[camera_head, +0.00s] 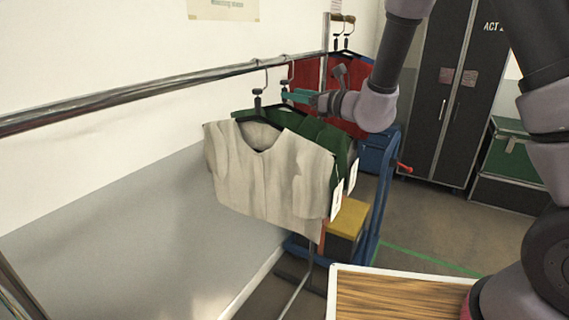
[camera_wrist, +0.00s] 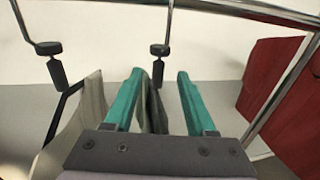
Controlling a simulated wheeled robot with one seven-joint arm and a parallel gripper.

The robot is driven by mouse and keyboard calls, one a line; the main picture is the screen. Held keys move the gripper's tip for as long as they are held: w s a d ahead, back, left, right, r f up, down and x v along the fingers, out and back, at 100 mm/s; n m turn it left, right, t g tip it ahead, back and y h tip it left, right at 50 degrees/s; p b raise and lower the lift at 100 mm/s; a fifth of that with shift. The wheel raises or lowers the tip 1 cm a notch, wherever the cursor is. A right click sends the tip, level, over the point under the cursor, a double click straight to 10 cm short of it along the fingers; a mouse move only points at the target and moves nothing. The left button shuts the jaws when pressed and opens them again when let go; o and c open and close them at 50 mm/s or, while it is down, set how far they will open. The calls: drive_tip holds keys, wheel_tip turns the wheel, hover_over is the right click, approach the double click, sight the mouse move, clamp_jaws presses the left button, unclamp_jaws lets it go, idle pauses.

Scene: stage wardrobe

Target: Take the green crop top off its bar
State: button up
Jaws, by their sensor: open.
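The green crop top (camera_head: 322,134) hangs on a hanger from the metal rail, mostly hidden behind a cream top (camera_head: 262,172) in the head view. My gripper (camera_head: 288,96), with teal fingers, is at hanger height just below the rail. In the wrist view my gripper (camera_wrist: 159,75) is open. One hanger's hook with a black knob (camera_wrist: 160,50) comes down between the fingertips, and dark green cloth of the crop top (camera_wrist: 153,108) shows between the fingers. Whether a finger touches the hanger I cannot tell.
The rail (camera_head: 150,92) runs along the wall. The cream top also shows left of the fingers in the wrist view (camera_wrist: 92,100). Red tops (camera_head: 345,88) hang farther along. A wood-topped table (camera_head: 395,295) stands at the front, and a yellow-topped box (camera_head: 348,218) behind it.

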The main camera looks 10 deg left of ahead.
drive_tip(key=x, duration=0.4)
drive_tip(key=shift+s+a+r, duration=0.1)
drive_tip(key=shift+a+r, duration=0.05)
drive_tip(key=shift+a, duration=0.05)
clamp_jaws()
idle(1.2)
